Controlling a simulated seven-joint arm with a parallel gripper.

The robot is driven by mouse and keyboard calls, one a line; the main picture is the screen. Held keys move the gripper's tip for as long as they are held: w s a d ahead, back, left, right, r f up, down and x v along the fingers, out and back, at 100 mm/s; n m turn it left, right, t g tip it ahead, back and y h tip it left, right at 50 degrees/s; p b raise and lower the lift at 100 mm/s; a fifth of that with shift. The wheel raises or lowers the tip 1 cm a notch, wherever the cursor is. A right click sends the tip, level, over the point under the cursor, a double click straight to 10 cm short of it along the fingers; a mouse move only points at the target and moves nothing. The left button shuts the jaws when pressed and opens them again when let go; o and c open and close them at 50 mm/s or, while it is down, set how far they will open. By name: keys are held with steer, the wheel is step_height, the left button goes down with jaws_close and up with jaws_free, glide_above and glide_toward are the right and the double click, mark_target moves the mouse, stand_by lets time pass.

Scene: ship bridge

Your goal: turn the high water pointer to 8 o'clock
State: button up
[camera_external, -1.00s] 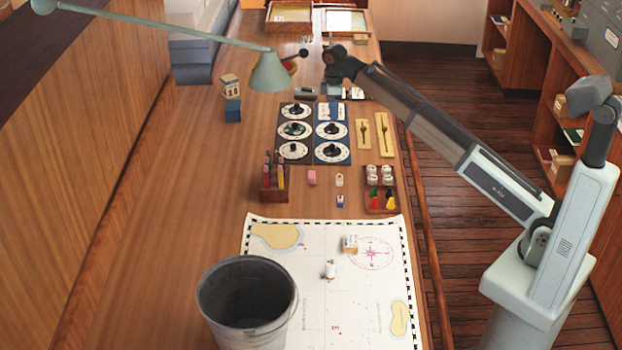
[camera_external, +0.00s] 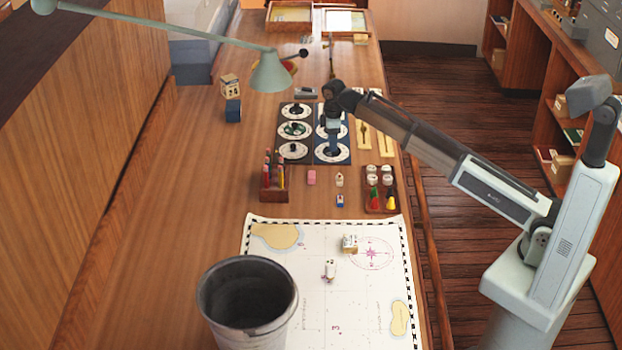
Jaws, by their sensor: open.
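Two dial boards lie on the wooden desk, each with a column of white dials and black pointer knobs. The dark left board (camera_external: 280,140) has three dials in plain view. The blue right board (camera_external: 318,159) is partly covered by my gripper (camera_external: 332,147). My gripper points down over the right column, with its tips at or just above the lower dial (camera_external: 342,157). The top and middle dials there are partly hidden behind it. The dial labels are too small to read, so I cannot tell which is the high water pointer. Contact with a knob cannot be told.
A green lamp (camera_external: 271,74) hangs over the desk behind the boards. Brass dividers (camera_external: 364,135) lie right of them. A pencil holder (camera_external: 273,183), erasers and a wooden tray (camera_external: 380,202) stand in front. A chart (camera_external: 300,290) and a bucket (camera_external: 247,300) are nearer.

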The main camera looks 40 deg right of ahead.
steer(key=shift+f, duration=0.35)
jaws_close()
stand_by(0.3)
